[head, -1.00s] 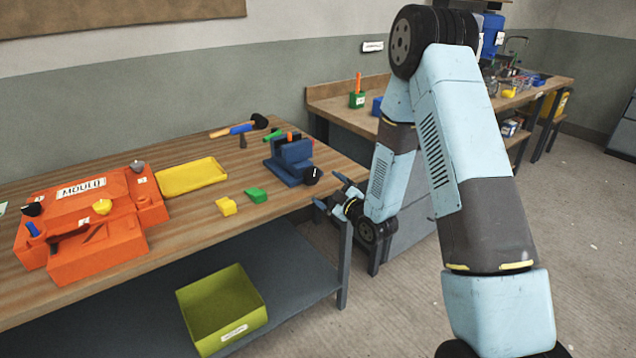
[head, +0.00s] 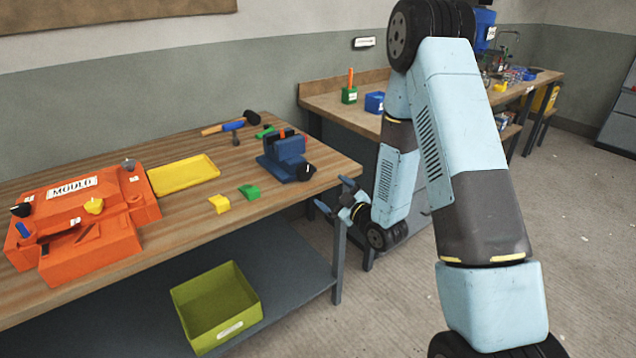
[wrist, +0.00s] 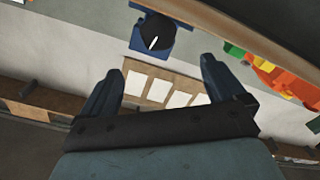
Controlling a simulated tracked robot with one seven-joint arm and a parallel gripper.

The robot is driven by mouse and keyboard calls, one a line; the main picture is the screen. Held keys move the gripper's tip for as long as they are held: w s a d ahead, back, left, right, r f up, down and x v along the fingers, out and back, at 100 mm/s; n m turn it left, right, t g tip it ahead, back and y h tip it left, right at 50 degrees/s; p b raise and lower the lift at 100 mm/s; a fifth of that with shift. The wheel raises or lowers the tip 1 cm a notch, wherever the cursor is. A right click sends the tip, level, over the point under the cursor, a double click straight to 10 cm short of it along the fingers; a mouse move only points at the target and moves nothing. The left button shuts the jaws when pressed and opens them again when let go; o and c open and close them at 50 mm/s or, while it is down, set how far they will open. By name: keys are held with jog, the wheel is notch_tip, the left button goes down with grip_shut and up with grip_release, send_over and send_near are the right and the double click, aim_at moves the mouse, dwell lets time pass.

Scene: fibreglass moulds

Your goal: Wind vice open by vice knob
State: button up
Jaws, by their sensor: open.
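The blue vice (head: 285,158) stands on the wooden workbench near its right end. Its black vice knob (head: 306,172) faces right, toward the bench's end. In the wrist view the black knob (wrist: 154,32) shows with a white mark on it, in front of the blue vice body (wrist: 178,44) and beyond my fingertips. My gripper (head: 334,196) is off the bench's right end, apart from the knob and a little lower. In the wrist view my gripper (wrist: 162,66) has its two fingers spread, with nothing between them.
An orange mould (head: 80,225), a yellow tray (head: 184,176), yellow (head: 219,204) and green (head: 249,192) blocks and a hammer (head: 222,128) lie on the bench (head: 190,230). A green bin (head: 217,305) sits on the lower shelf. A second bench (head: 330,105) stands behind my arm.

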aim_at(307, 174)
jog(key=w+a+m, duration=0.1)
jog(key=w+a, duration=0.1)
jog(key=w, duration=0.1)
jog(key=w+a+m, duration=0.2)
jog(key=w, duration=0.2)
jog(key=w+a+m, duration=0.2)
jog(key=w, duration=0.1)
jog(key=shift+w+a+f, duration=0.2)
jog(key=shift+w+a, duration=0.1)
dwell(0.4)
jog(key=shift+c, duration=0.3)
jog(key=c, duration=1)
jog(key=shift+n, duration=2.2)
jog(key=o, duration=1.1)
jog(key=shift+c, duration=0.2)
